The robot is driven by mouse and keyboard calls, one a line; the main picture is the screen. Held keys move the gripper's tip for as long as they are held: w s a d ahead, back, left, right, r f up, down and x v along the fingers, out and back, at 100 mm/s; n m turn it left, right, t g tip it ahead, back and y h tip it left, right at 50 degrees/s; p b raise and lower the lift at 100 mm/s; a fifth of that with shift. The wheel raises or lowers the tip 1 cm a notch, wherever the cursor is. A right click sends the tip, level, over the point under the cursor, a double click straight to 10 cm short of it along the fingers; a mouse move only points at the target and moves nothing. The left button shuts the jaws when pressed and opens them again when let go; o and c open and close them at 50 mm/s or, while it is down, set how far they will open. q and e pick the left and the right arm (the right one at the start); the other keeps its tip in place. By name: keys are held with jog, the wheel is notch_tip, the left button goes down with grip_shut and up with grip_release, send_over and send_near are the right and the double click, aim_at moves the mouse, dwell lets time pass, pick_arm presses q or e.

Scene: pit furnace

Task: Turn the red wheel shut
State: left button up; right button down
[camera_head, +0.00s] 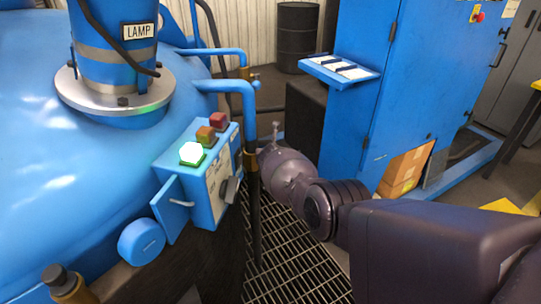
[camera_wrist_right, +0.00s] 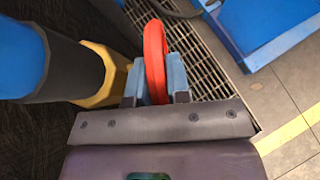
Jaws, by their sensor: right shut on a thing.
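The red wheel (camera_wrist_right: 154,42) shows edge-on in the right wrist view as a curved red rim. My right gripper (camera_wrist_right: 155,75) is shut on this rim, with one blue-grey finger on each side of it. The lower part of the rim between the fingers is partly hidden by the gripper body. In the head view my right arm reaches in from the right toward the blue pipes beside the furnace. The wheel cannot be made out there. My left gripper is in neither view.
A blue pipe (camera_wrist_right: 45,55) with a yellow hex fitting (camera_wrist_right: 112,75) stands close left of my right gripper. A control box (camera_head: 214,180) with a lit green lamp (camera_head: 192,153) is on the blue furnace (camera_head: 50,160). A blue cabinet (camera_head: 385,90) stands behind my arm. Floor grating (camera_head: 290,255) lies below.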

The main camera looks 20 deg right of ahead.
jog(key=shift+f, duration=0.1)
dwell(0.4)
jog(key=c, duration=1.2)
grip_release()
jog(key=shift+o, duration=0.6)
